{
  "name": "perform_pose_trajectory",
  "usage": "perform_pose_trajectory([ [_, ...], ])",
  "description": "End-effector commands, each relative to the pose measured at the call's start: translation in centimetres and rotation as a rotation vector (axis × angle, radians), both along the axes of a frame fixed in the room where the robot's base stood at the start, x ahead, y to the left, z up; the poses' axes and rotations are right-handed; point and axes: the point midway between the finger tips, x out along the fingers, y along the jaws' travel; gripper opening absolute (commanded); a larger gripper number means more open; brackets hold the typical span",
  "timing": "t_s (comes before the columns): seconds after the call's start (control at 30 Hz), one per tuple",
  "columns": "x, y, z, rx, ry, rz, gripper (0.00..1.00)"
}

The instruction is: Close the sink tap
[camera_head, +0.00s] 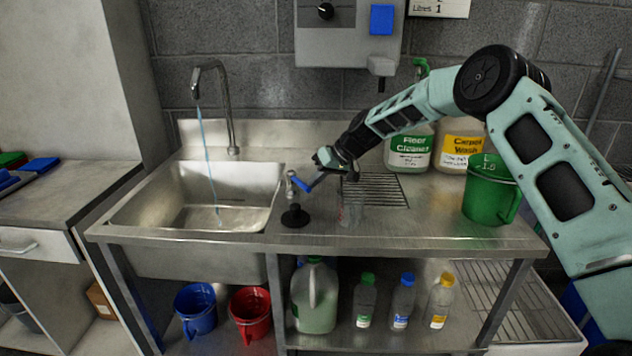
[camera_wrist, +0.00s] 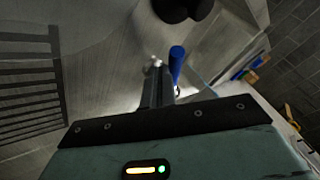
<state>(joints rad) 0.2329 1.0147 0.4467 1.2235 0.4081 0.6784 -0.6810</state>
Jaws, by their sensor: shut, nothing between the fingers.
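The sink faucet (camera_head: 221,95) has a tall bent spout, and a thin stream of water (camera_head: 207,150) runs from it into the steel sink basin (camera_head: 178,192). The tap valve (camera_head: 291,186) stands on a round black base (camera_head: 295,217) right of the basin, with a blue lever handle (camera_head: 303,185). My gripper (camera_head: 322,160) is beside the handle on its right. In the wrist view my shut, empty fingers (camera_wrist: 156,90) lie just left of the blue handle (camera_wrist: 177,62); I cannot tell whether they touch it. The black base (camera_wrist: 182,8) shows at the top.
A clear container (camera_head: 351,205) stands on the counter below my gripper, by the drain grille (camera_head: 381,187). Floor cleaner (camera_head: 408,152), carpet wash (camera_head: 458,152) and a green jug (camera_head: 490,190) stand to the right. A dispenser (camera_head: 349,35) hangs on the wall above.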

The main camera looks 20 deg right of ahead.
Motion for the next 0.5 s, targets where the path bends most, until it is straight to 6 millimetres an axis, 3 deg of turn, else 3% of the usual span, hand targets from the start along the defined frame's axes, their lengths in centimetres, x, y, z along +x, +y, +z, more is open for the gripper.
perform_pose_trajectory([
  [0.5, -1.1, 1.9, -0.2, 0.000, 0.000, -0.189, 0.00],
])
